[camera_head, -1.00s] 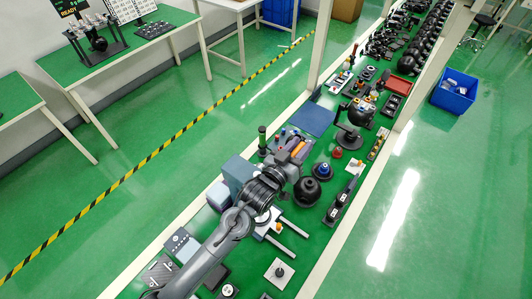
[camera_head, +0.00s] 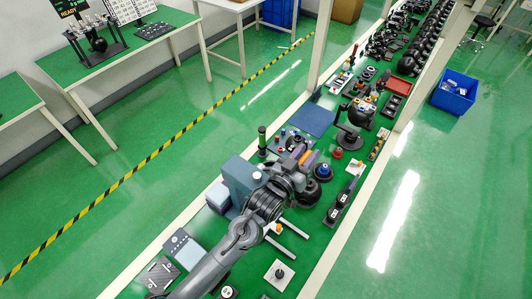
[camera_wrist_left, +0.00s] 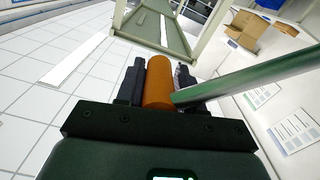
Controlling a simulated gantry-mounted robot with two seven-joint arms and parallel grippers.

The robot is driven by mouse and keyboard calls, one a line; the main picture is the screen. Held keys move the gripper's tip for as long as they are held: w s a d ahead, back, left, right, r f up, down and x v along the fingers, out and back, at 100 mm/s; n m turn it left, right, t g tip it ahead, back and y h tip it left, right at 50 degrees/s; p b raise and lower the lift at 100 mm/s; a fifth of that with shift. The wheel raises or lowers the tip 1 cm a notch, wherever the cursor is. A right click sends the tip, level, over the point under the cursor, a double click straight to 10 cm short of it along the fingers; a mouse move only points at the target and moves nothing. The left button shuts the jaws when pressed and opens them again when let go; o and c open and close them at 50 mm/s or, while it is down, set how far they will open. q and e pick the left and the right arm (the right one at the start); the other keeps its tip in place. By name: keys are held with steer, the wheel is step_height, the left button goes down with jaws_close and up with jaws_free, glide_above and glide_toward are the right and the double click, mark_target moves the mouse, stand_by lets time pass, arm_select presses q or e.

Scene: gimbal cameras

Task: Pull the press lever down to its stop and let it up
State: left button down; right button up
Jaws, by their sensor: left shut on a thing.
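In the left wrist view the orange cylindrical grip (camera_wrist_left: 158,84) of the press lever stands between the two black fingers of my left gripper (camera_wrist_left: 157,88). The fingers are shut on it. A greenish metal rod (camera_wrist_left: 245,80), which looks like the lever's arm, runs from beside the grip to the right. In the head view my left gripper (camera_head: 298,160) is above the bench, beyond a blue-grey block (camera_head: 240,174) that looks like the press body. My arm hides much of the press and the lever's joint. My right gripper is not in view.
Two pale rails (camera_head: 292,228) stick out to the right below my arm. A black domed part (camera_head: 309,193), a blue knob (camera_head: 323,170) and a red button (camera_head: 338,154) stand close to the gripper. A flat blue mat (camera_head: 313,121) lies farther back.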

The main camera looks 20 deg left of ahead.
arm_select(q)
steer(key=shift+f, duration=0.25)
steer(key=shift+s+d+f+b, duration=0.25)
steer(key=shift+d+f+b, duration=0.3)
steer(key=shift+d+f, duration=0.45)
steer(key=shift+f, duration=0.15)
